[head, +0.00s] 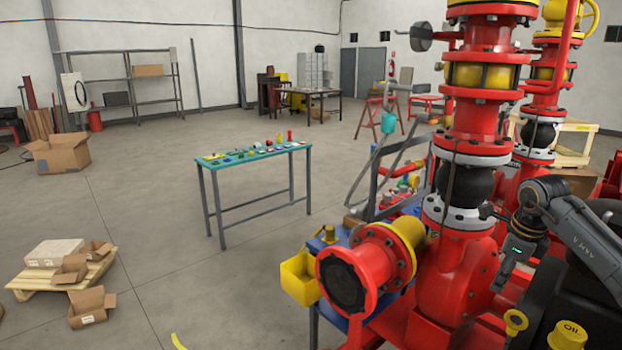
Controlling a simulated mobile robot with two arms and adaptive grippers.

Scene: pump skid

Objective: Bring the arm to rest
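My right arm (582,238) comes in from the right edge, bent, with its dark wrist beside the red pump skid piping (470,110). My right gripper (501,278) points down and to the left, close to the red pipe body below the flange; I cannot tell whether it touches it. A small green light shows on its housing. Its fingers are small and dark here, so their opening and anything between them cannot be made out. My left gripper is not in view.
A red flanged pipe end (345,282) and a yellow bin (299,279) stand left of my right arm. A yellow OIL cap (567,336) is below it. A green-topped table (232,166) with small parts stands mid-floor. A pallet (48,284) with boxes lies left; open floor between.

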